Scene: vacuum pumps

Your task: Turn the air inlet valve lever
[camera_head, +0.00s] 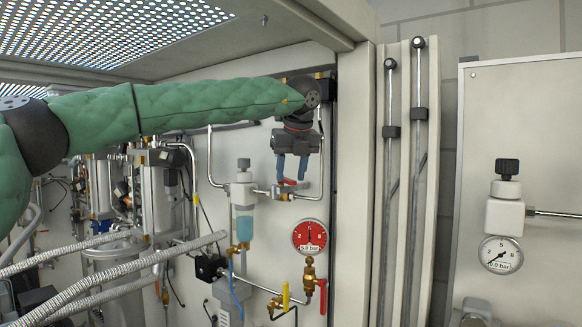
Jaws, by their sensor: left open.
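My left gripper (291,178) points down in front of the white panel, with its two fingers apart. A small red lever (289,183) shows at its fingertips, on a pipe fitting (283,193). The fingers partly hide this lever, and I cannot tell if they touch it. Lower down, a yellow lever (286,297) and a red lever (323,297) hang near a brass fitting (309,276). No label shows which one is the air inlet valve lever. My right gripper is out of view.
A red gauge (309,236) sits below my left gripper. A filter with a blue bowl (244,228) is left of it. Ribbed hoses (110,287) cross the lower left. A white cabinet post (355,190) stands close on the right, and a white gauge (501,255) is farther right.

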